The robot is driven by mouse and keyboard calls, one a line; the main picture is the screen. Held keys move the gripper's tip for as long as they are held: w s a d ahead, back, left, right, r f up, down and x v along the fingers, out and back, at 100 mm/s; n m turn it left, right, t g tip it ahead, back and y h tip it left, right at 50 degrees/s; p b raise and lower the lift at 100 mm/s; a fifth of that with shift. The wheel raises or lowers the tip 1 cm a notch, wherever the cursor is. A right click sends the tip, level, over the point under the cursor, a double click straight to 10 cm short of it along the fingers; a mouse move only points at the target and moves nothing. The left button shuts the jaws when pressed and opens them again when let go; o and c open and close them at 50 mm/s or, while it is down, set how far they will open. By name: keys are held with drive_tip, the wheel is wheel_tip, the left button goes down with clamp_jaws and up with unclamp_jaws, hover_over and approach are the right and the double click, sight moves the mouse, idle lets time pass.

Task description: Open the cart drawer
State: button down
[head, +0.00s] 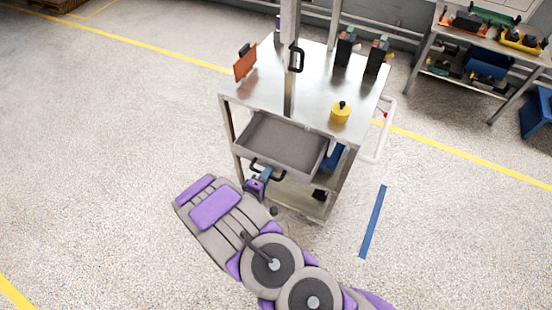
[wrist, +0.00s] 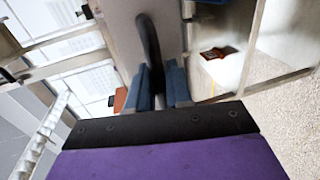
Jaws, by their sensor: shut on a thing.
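The cart drawer (head: 282,146) is a grey metal tray under the top of the metal cart (head: 300,90). It is pulled out, and its inside looks empty. Its black handle (head: 268,170) is on the front face and also shows in the wrist view (wrist: 149,45). My gripper (head: 264,174) is at the handle, low in front of the drawer. In the wrist view my gripper's blue fingers (wrist: 160,85) are on both sides of the black handle and shut on it. The part of the handle between the fingers is partly hidden.
On the cart top are an orange panel (head: 245,63), a yellow round item (head: 340,112), and two dark upright devices (head: 344,48). A workbench (head: 485,45) with tools stands at the back right. The floor to the left is clear. A blue tape strip (head: 373,222) lies right of the cart.

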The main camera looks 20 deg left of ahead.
drive_tip(key=shift+a+f+v, duration=0.1)
drive_tip(key=shift+f+v, duration=0.05)
drive_tip(key=shift+v, duration=0.6)
drive_tip(key=shift+a+f+v, duration=0.1)
drive_tip(key=shift+f+v, duration=0.05)
drive_tip(key=shift+v, duration=0.6)
drive_tip(key=shift+a+f+v, duration=0.1)
drive_tip(key=shift+f+v, duration=0.05)
drive_tip(key=shift+v, duration=0.65)
